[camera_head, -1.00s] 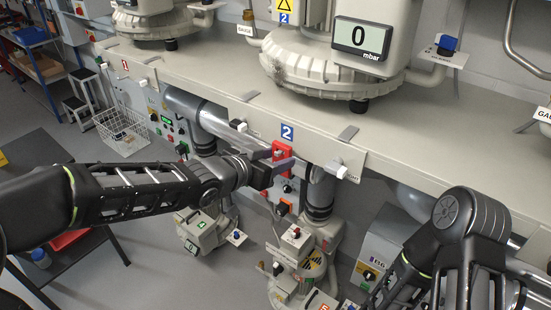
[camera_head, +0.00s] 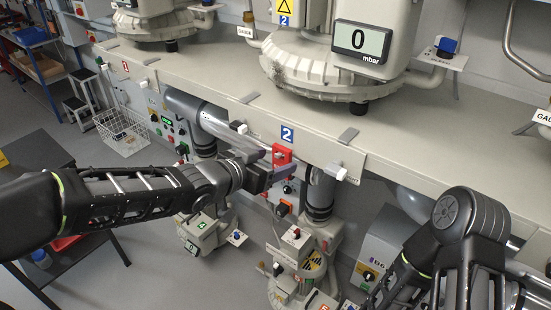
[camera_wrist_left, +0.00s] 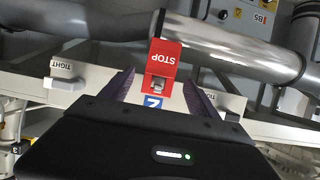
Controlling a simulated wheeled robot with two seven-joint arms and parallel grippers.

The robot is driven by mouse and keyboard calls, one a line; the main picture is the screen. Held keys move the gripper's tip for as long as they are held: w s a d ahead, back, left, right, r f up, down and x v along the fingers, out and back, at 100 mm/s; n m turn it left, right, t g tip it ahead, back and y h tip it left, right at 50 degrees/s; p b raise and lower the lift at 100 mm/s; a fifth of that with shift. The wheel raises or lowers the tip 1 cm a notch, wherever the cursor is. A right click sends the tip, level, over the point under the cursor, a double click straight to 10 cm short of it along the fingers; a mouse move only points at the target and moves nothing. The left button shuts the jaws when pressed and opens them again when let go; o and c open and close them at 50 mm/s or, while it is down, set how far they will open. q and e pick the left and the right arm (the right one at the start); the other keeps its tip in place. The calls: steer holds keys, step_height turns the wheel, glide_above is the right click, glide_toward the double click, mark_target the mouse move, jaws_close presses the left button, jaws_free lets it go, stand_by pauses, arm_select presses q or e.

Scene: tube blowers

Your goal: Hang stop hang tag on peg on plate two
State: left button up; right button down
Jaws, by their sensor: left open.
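The red stop hang tag (camera_head: 282,153) is at plate two (camera_head: 318,150), just below its blue number 2 label. In the left wrist view, the tag (camera_wrist_left: 166,58) reads STOP upside down and has a small pale metal piece at its slot, which looks like the peg (camera_wrist_left: 157,83). The tag appears to hang there, though the exact contact is too small to tell. My left gripper (camera_head: 284,174) is open just in front of the tag. In the wrist view, its fingers lie on either side of the tag, apart from it. My right gripper is not visible; only my right arm shows.
White knobs (camera_head: 340,172) and (camera_head: 239,127) flank the number 2 label on the plate. A grey pipe (camera_head: 225,130) runs behind and below the bench edge (camera_head: 420,166). Pump units (camera_head: 300,262) stand on the floor beneath. A wire basket (camera_head: 122,132) is at the left.

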arm_select(q)
steer(key=p+v, duration=0.2)
steer(key=v, duration=0.4)
steer(key=shift+p, duration=0.3)
steer(key=shift+s+a, duration=0.1)
steer(key=s+a+f+n+g+y, duration=0.1)
steer(key=s+f+n+g, duration=0.15)
steer(key=f, duration=0.95)
steer(key=s+a+f+n+g+y, duration=0.1)
steer(key=s+f+n+y, duration=0.2)
steer(key=f, duration=1)
steer(key=s+f+n+g+b, duration=0.2)
steer(key=s+f+g, duration=0.5)
steer(key=s+f, duration=1.2)
steer(key=shift+s+f+n, duration=0.4)
steer(key=shift+s+n, duration=0.35)
steer(key=shift+s, duration=0.35)
